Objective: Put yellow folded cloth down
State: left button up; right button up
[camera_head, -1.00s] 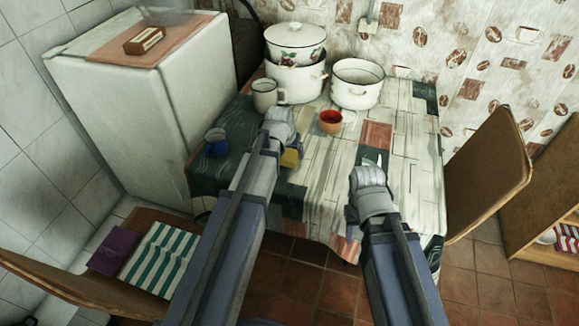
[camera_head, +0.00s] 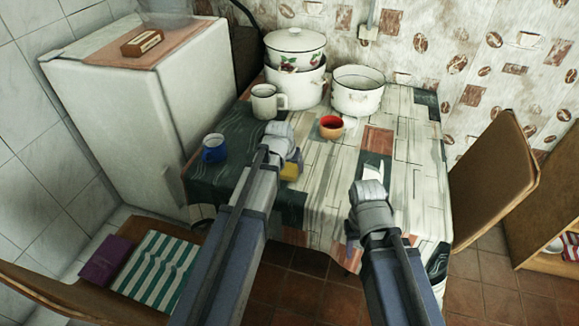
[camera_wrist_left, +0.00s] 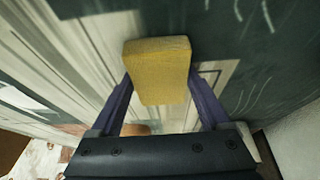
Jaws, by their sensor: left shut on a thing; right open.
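The yellow folded cloth (camera_head: 291,171) is held in my left gripper (camera_head: 288,160) over the left front part of the table. In the left wrist view the cloth (camera_wrist_left: 158,70) sits between the two fingers, which are shut on it. I cannot tell whether the cloth touches the tablecloth below. My right gripper (camera_head: 373,178) is over the right front part of the table and is open; its fingertips are mostly hidden behind its own body.
The table (camera_head: 335,195) carries a blue mug (camera_head: 214,149), a white mug (camera_head: 265,102), a red cup (camera_head: 331,127), an open white pot (camera_head: 357,97) and stacked white pots (camera_head: 296,48). A chair (camera_head: 497,180) stands right. Striped cloth (camera_head: 157,268) lies on a chair at left.

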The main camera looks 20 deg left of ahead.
pick_arm(q)
jog(key=o, duration=1)
jog(key=shift+s, duration=0.1)
jog(key=shift+s+d+r+p, duration=0.1)
jog(key=shift+r+p, duration=0.65)
jog(key=shift+p, duration=0.15)
jog(key=p+v, duration=1)
jog(key=v, duration=0.1)
jog(key=s+d+m+g, duration=0.1)
jog(key=s+d, duration=0.3)
jog(key=s, duration=0.2)
jog(key=s+d+f+m+g+y, duration=0.1)
jog(key=s+d+g, duration=0.1)
jog(key=s+d, duration=0.3)
jog(key=s+d+f+m+g, duration=0.1)
jog(key=s+d+g, duration=0.1)
jog(key=s+d, duration=0.2)
jog(key=shift+s+d+y, duration=0.15)
jog(key=shift+s+y, duration=0.15)
jog(key=shift+s, duration=1.6)
jog(key=shift+r, duration=0.2)
